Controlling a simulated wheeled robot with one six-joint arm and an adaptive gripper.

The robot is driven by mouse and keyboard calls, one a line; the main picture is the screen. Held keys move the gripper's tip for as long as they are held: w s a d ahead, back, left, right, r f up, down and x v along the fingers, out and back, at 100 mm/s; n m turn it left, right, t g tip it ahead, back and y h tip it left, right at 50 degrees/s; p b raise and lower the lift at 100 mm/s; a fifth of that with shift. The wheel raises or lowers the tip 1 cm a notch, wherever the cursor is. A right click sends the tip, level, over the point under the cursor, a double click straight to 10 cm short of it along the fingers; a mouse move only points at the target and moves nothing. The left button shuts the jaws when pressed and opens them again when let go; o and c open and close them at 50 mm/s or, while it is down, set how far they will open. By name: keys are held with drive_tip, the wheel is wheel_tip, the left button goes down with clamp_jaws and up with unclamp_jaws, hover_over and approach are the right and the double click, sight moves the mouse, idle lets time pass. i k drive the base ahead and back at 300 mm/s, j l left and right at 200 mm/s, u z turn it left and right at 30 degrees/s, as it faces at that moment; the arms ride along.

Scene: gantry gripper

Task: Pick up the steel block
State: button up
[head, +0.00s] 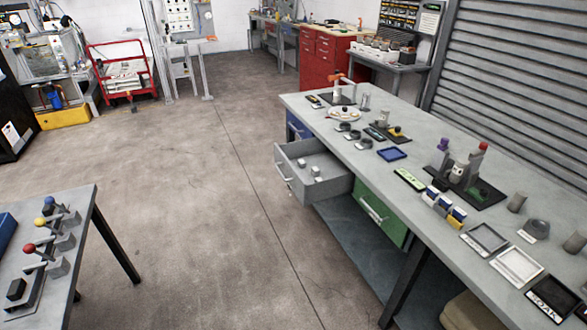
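I cannot pick out the steel block with certainty. A few small light-grey metallic pieces (316,171) lie in the open grey drawer (288,178) under the long workbench; they are too small to tell their exact shape. Grey cylinders (517,202) and dark rings (537,227) stand on the right part of the bench top. My gripper does not show in the head view.
The long workbench (345,158) runs along the right, with a shut green drawer (379,217) and crowded fixtures and trays on top. A second table (62,290) with coloured-knob levers stands at the lower left. Bare concrete floor (200,210) lies between them.

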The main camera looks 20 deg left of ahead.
sight(316, 172)
drive_tip(key=u, duration=0.6)
drive_tip(key=i+j+u, duration=0.1)
drive_tip(key=i, duration=0.85)
drive_tip(key=i+j+u, duration=0.1)
drive_tip(key=i, duration=0.8)
